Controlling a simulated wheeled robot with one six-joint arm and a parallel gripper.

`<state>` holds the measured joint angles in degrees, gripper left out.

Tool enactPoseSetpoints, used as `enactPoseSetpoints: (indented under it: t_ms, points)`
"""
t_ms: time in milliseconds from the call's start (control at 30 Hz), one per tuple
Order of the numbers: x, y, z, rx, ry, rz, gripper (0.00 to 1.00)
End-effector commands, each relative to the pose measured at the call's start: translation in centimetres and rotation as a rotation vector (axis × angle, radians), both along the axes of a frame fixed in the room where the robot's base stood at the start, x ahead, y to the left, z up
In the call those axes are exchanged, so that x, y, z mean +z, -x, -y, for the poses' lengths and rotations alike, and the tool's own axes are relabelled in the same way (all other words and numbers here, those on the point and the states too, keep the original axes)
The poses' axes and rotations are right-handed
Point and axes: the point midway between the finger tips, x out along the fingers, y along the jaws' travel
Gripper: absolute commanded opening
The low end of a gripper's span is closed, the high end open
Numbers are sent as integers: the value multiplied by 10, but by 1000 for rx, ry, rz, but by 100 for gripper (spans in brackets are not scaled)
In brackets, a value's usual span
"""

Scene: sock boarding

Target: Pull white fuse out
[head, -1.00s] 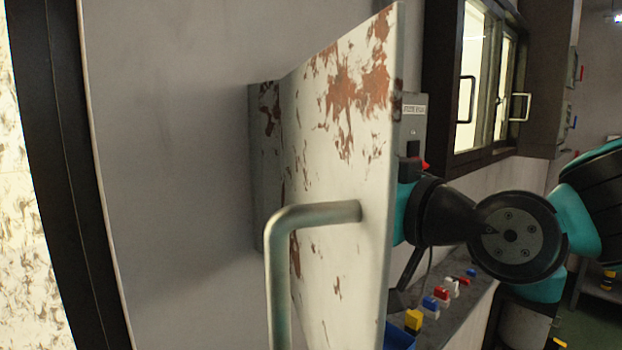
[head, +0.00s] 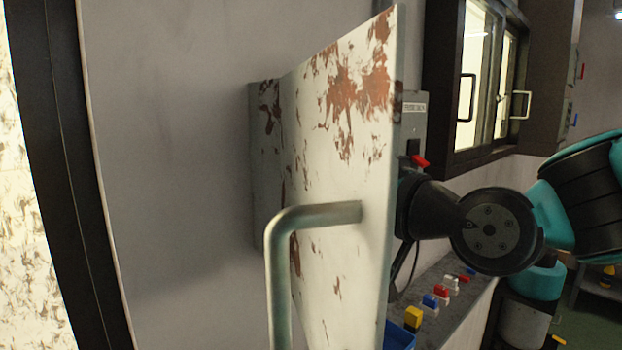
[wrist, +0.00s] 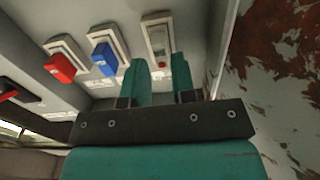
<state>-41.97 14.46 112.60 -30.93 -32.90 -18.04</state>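The open fuse box, with its rust-patched door (head: 345,150), hides my gripper in the head view. In the wrist view, a red fuse (wrist: 60,68) and a blue fuse (wrist: 104,60) sit in pale holders. A third pale holder (wrist: 158,32) to their right has a light grey middle; I cannot tell clearly whether that is the white fuse. My gripper (wrist: 160,62) points up toward this third holder. Its two teal fingers are apart, with a gap between them just below the holder. A small reddish spot shows between the fingertips. I see nothing clearly clamped.
The door stands close on the right of my gripper, with a bent metal handle (head: 312,214) outside. A red lever (head: 420,161) juts from the box's side. Below is a grey ledge (head: 455,318) with several coloured blocks and a blue bin (head: 399,336). A dark-framed window is behind.

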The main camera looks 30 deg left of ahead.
Motion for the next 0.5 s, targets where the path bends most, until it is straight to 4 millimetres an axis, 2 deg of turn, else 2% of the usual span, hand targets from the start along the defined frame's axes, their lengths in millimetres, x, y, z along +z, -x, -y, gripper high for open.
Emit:
enactPoseSetpoints:
  t_ms: [500]
  points:
    - [0,-4,-10,-1,0,1,24]
